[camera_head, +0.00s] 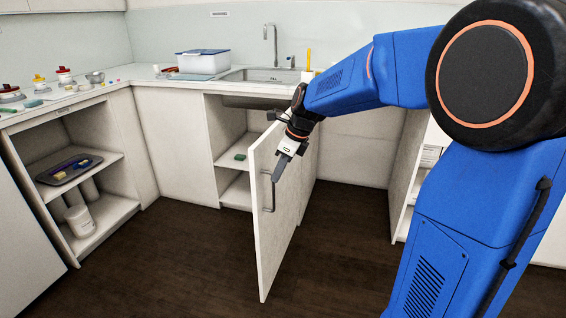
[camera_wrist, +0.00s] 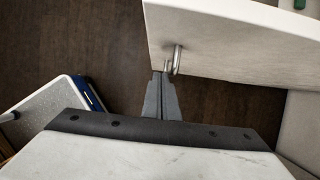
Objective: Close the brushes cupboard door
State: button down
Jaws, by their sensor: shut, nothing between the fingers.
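The cream cupboard door (camera_head: 284,205) stands wide open, swung out from the cabinet under the sink. My gripper (camera_head: 276,177) is shut and empty, pointing down beside the top of the handle. In the wrist view the shut fingertips (camera_wrist: 162,74) are at the handle (camera_wrist: 177,60), close by the door (camera_wrist: 240,45). I cannot tell whether they touch it.
The counter (camera_head: 140,88) holds a lidded tub (camera_head: 202,62), jars and the sink (camera_head: 265,75). Another open compartment (camera_head: 408,180) is at right. The dark floor (camera_head: 180,262) left of the door is clear.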

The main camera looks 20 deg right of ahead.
jog(key=shift+w+a, duration=1.3)
jog(key=shift+a, duration=0.3)
